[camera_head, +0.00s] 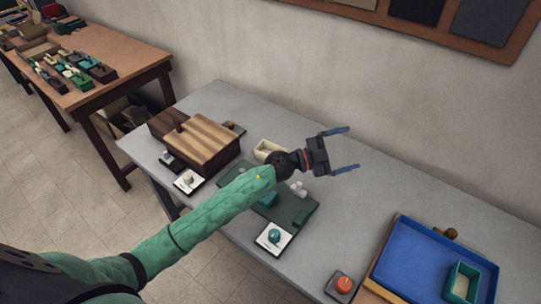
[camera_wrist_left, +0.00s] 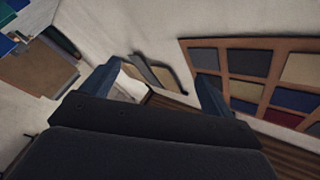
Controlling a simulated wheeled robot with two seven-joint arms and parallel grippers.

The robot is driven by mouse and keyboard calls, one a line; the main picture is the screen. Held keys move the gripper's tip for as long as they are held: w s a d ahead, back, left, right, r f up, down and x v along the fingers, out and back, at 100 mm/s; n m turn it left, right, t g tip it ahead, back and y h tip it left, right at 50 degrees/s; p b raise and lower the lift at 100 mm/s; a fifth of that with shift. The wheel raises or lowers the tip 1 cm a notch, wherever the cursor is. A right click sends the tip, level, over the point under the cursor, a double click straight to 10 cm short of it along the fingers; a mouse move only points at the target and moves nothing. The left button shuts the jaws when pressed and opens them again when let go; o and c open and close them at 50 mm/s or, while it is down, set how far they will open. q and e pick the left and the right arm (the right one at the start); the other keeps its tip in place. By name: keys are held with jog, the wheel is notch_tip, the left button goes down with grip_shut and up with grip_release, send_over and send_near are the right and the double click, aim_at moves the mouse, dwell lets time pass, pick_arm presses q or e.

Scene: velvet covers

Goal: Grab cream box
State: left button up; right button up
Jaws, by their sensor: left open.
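A small cream box (camera_head: 267,150) sits on the grey table behind my left wrist, to the right of the wooden box. Part of it is hidden by my arm. My left gripper (camera_head: 343,150) is open and empty above the table, its fingers pointing right, past the cream box. In the left wrist view the two blue fingers (camera_wrist_left: 155,88) are spread apart with nothing between them; the wall and sample boards lie beyond. My right gripper is not in view.
A striped wooden box (camera_head: 205,142) stands at the left of the table. A dark green mat (camera_head: 297,217) lies under my forearm. A blue tray (camera_head: 420,262) with a teal box (camera_head: 461,283) and a red button (camera_head: 343,284) are at the right. The table's back right is clear.

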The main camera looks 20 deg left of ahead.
pick_arm(q)
notch_tip(320, 180, down, 7)
jog(key=w+m+g+y, duration=0.2)
jog(key=m+g+y, duration=0.2)
jog(key=g, duration=0.2)
jog(key=n+g+y+p, duration=0.1)
jog(key=n+g+y, duration=0.25)
jog(key=y, duration=1.05)
send_near(271, 150)
jog(key=shift+s+d+f, duration=0.15)
jog(key=shift+s+f, duration=0.15)
jog(key=shift+s, duration=0.4)
jog(key=shift+s+d+f, duration=0.15)
jog(key=shift+s+f, duration=0.2)
jog(key=shift+s, duration=0.3)
jog(key=shift+s+d+f, duration=0.15)
jog(key=shift+s+f, duration=0.15)
jog(key=shift+s, duration=0.4)
jog(key=f+p, duration=0.3)
jog(key=shift+w+f, duration=0.15)
jog(key=shift+w, duration=0.2)
jog(key=shift+f, duration=0.8)
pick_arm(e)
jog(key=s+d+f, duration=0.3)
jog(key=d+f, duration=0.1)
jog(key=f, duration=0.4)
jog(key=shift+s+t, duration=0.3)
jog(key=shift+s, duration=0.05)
